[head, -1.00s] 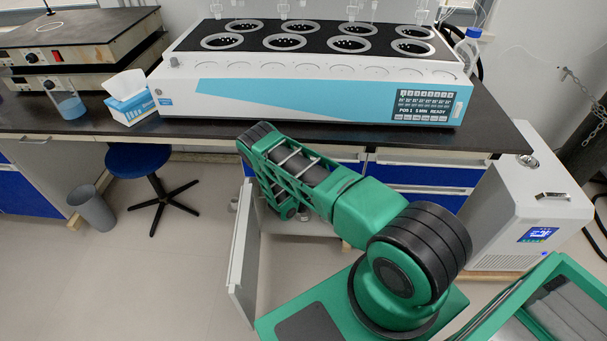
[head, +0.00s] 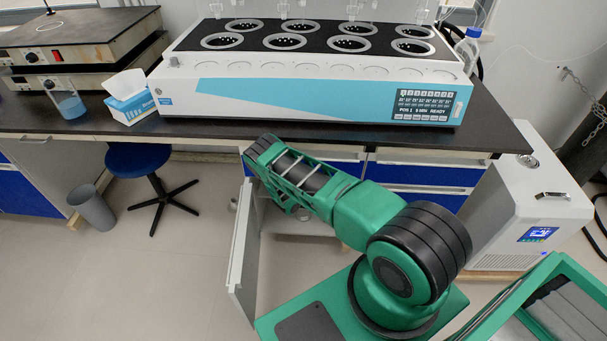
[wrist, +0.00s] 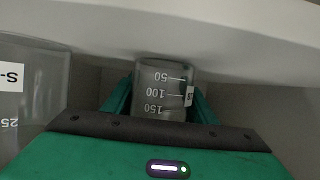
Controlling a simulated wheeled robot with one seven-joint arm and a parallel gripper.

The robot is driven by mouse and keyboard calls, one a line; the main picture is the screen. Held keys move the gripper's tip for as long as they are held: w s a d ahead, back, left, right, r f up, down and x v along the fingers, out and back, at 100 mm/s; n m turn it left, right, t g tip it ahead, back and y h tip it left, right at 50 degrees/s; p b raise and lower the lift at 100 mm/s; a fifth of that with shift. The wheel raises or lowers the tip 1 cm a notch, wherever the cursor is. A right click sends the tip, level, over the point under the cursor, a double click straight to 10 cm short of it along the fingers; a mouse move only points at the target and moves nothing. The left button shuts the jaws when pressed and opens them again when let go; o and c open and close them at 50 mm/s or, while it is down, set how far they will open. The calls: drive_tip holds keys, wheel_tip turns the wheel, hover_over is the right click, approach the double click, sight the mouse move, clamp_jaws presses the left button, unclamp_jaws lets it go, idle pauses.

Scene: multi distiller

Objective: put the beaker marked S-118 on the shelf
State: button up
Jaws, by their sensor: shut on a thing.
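My gripper (wrist: 161,102) is shut on a small clear beaker (wrist: 163,85) with marks 50, 100 and 150. A finger stands on each side of it. A white label edge shows at the beaker's right, but I cannot read it. A second, larger clear beaker (wrist: 40,80) stands at the left edge of the wrist view, beside the gripper, with a cut-off label beginning "S-". A pale panel (wrist: 225,25) runs across the top of that view, close to the held beaker; I cannot tell whether they touch.
A grey cabinet door (head: 243,260) stands open left of my arm. The black bench top (head: 270,137) is above, carrying a white and blue multi-position distiller (head: 300,95). A white chiller (head: 520,215) stands right. A blue stool (head: 140,160) and grey bin (head: 92,207) are left.

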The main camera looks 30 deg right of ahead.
drive_tip(key=o, duration=1.2)
drive_tip(key=v, duration=1.2)
drive_tip(key=shift+a, duration=0.1)
